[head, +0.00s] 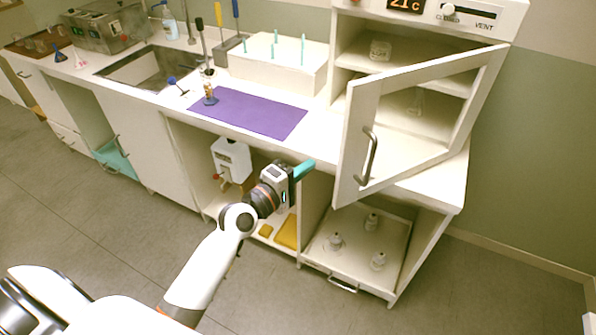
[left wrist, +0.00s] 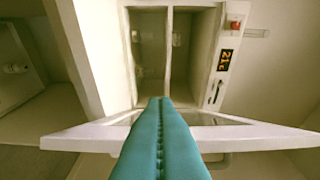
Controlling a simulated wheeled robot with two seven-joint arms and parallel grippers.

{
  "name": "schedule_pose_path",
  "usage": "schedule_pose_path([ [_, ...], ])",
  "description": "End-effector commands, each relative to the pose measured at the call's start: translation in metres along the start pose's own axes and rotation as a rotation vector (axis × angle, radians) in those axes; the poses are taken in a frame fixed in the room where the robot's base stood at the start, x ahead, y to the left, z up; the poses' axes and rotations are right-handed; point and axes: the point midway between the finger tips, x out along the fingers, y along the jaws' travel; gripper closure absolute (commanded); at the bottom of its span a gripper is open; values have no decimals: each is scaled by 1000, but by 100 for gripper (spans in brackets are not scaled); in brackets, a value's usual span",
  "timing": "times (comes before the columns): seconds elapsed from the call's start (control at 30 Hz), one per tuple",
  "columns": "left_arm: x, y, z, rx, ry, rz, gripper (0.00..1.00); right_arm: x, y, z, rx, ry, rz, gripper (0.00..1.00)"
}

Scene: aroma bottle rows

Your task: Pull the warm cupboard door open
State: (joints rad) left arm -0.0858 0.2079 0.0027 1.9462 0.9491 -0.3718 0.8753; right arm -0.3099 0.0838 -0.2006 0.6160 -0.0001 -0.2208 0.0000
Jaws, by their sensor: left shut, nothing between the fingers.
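The warm cupboard (head: 398,40) stands at the right end of the counter, with a lit display (head: 404,4) on top. Its white-framed door (head: 355,125) with a see-through pane stands partly open, swung out over the counter front. The door's grey handle (head: 369,157) is on its left side. My left gripper (head: 308,168), with teal fingers, is shut and empty, left of the door and apart from the handle in the head view. In the left wrist view the shut fingers (left wrist: 160,120) lie across the door frame (left wrist: 80,138); contact cannot be told. My right gripper is out of view.
A purple mat (head: 250,113) and a white rack box (head: 278,68) are on the counter to the left. Below the cupboard, a low tray (head: 345,258) holds several small white bottles. A white dispenser (head: 231,160) stands in the open bay. Floor at right is clear.

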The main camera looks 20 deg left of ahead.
Motion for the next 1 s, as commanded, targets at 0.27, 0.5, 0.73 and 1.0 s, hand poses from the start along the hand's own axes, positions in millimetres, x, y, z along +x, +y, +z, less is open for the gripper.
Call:
schedule_pose_path([
  [0.27, 57, -3, -3, 0, 1, 0, 100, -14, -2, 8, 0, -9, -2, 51],
  [0.5, 42, -2, -33, 0, 0, 1, 100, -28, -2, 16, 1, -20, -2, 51],
  [0.73, 40, 0, -38, 3, 0, 0, 100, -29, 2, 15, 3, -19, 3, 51],
  [1.0, 41, 0, -38, 2, -1, 0, 100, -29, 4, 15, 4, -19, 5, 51],
])
